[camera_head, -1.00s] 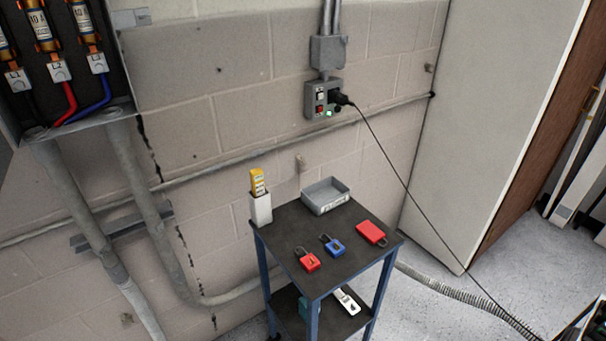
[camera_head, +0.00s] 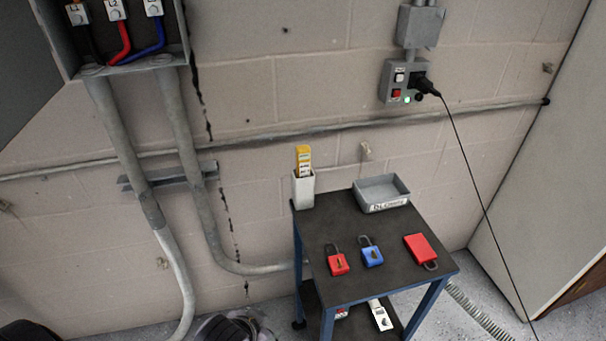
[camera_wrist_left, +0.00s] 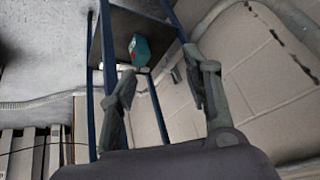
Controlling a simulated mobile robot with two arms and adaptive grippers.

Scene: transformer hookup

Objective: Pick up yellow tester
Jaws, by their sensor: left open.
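The yellow tester (camera_head: 303,157) stands upright in a white holder (camera_head: 303,190) at the back left corner of the cart top. Its upper part shows above the holder's rim; its lower part is hidden inside. My left gripper (camera_head: 230,328) is at the bottom edge of the head view, left of the cart and well below the tester. In the left wrist view my left gripper (camera_wrist_left: 163,92) has its two fingers spread apart with nothing between them. The tester cannot be made out in that view. My right gripper is not in view.
The cart (camera_head: 350,285) holds a grey tray (camera_head: 382,205), a red padlock (camera_head: 338,262), a blue padlock (camera_head: 371,254) and a red item (camera_head: 421,248). A teal object (camera_wrist_left: 140,50) shows on its lower shelf. Conduits (camera_head: 190,150) run down the wall at left.

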